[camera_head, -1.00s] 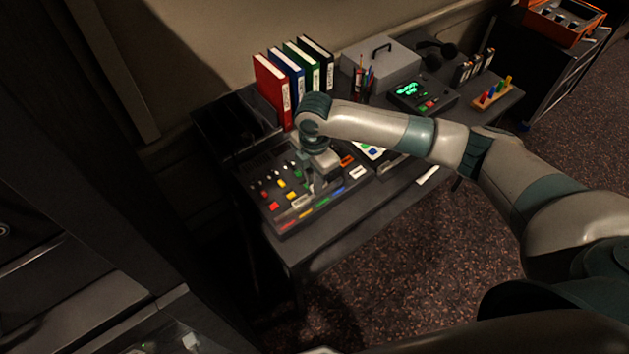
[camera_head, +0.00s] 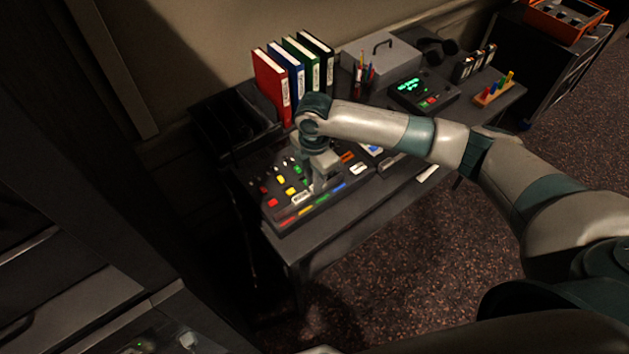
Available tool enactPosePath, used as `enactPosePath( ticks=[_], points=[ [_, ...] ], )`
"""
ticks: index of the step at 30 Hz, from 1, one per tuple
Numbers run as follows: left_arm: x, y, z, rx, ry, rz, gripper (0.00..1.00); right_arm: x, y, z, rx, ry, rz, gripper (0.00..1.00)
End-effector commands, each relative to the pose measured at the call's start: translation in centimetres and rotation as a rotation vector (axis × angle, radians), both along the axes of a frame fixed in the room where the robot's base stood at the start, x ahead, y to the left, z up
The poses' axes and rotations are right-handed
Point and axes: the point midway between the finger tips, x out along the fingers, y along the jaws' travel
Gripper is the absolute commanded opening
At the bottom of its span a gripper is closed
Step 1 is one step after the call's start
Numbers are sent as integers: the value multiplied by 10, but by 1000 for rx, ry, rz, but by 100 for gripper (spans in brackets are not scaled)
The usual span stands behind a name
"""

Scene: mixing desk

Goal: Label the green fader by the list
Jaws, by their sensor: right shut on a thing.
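The mixing desk (camera_head: 280,222) lies on the near left of the table, with colored fader caps and colored strips along its front edge. A green cap (camera_head: 305,181) and a green strip (camera_head: 322,199) show beside my right gripper (camera_head: 315,187). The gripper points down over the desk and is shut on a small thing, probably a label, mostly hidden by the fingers. A white label (camera_head: 300,198) shows just left of the fingertips, near the yellow strip; I cannot tell whether it touches them. Another white label (camera_head: 357,170) lies right of the gripper. My left gripper is not in view.
Several binders (camera_head: 271,88) stand behind the desk. A grey box (camera_head: 378,55), a pen holder (camera_head: 360,80), a device with a green display (camera_head: 420,93) and a rack of colored pegs (camera_head: 494,92) fill the back right. A white strip (camera_head: 428,173) lies at the table's front edge.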

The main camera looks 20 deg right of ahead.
Motion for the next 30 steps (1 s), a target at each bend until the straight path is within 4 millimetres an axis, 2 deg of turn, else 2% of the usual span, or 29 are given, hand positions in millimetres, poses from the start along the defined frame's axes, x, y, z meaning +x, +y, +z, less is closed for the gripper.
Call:
enactPosePath(
  ticks=[30],
  points=[
    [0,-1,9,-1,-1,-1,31,0,0,0,0,0,0,0]
  ],
)
